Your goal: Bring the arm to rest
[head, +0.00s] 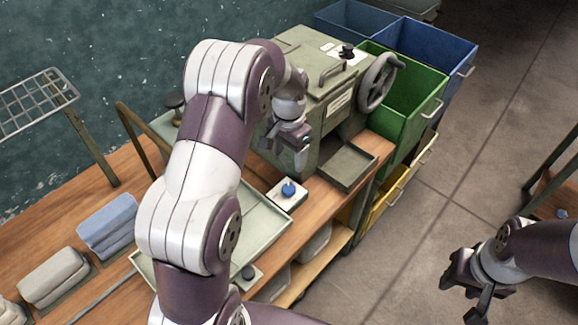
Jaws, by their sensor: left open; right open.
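My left arm reaches up across the middle of the head view and bends over at the top. My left gripper (299,158) hangs at its end, pointing down in front of the grey-green machine (315,75). It is open, with nothing seen in it; its fingertips are small in the view. My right gripper (463,298) is at the lower right, open and empty, over the concrete floor, clear of the bench.
The wooden bench (85,207) holds a blue button (288,189), a shallow tray (268,232) and folded cloths (106,225). The machine has a handwheel (377,81). Green (411,112) and blue (438,47) bins stand beyond. Another wooden surface (551,193) is at right.

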